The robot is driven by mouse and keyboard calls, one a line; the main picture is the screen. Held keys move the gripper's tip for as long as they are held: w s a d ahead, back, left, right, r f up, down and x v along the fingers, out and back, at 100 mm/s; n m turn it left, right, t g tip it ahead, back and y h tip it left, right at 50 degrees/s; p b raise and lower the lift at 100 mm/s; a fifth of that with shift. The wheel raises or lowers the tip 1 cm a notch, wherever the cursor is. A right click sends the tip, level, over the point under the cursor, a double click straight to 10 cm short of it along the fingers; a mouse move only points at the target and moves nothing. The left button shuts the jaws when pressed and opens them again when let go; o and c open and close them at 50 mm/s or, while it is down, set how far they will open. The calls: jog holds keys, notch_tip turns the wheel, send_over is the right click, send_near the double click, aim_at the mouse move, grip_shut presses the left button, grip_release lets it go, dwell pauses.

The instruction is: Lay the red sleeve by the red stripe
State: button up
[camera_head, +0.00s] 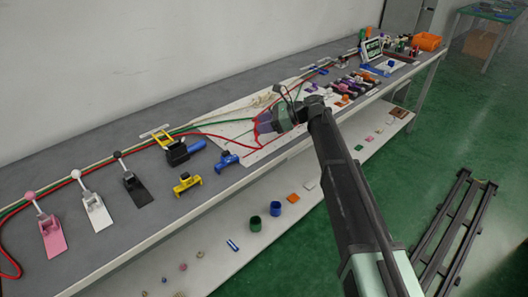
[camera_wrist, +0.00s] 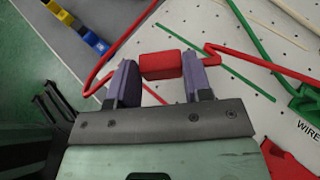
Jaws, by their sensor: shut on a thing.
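The red sleeve (camera_wrist: 161,65), a small block, sits between the purple fingertips of my gripper (camera_wrist: 160,72) in the wrist view, and the gripper is shut on it. A red cable (camera_wrist: 98,82) runs out beside it on the left and bends away on the right. A thin straight red line (camera_wrist: 153,94) lies on the pale pegboard (camera_wrist: 205,20) near the fingers; I cannot tell surely whether it is the red stripe. In the head view my gripper (camera_head: 266,124) is over the board on the bench, and the sleeve is too small to make out.
A green stripe (camera_wrist: 250,83) and a green cable with a green block (camera_wrist: 306,101) lie to the right on the board. Blue and yellow fixtures (camera_head: 187,185) and levers (camera_head: 96,215) stand along the bench to the left. The bench's front edge is close by.

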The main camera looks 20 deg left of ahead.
aim_at(264, 144)
jog(key=shift+f, duration=0.15)
notch_tip(264, 144, down, 5)
jog(key=b, duration=0.4)
jog(key=shift+r, duration=0.5)
jog(key=shift+f, duration=0.25)
jog(key=o, duration=0.9)
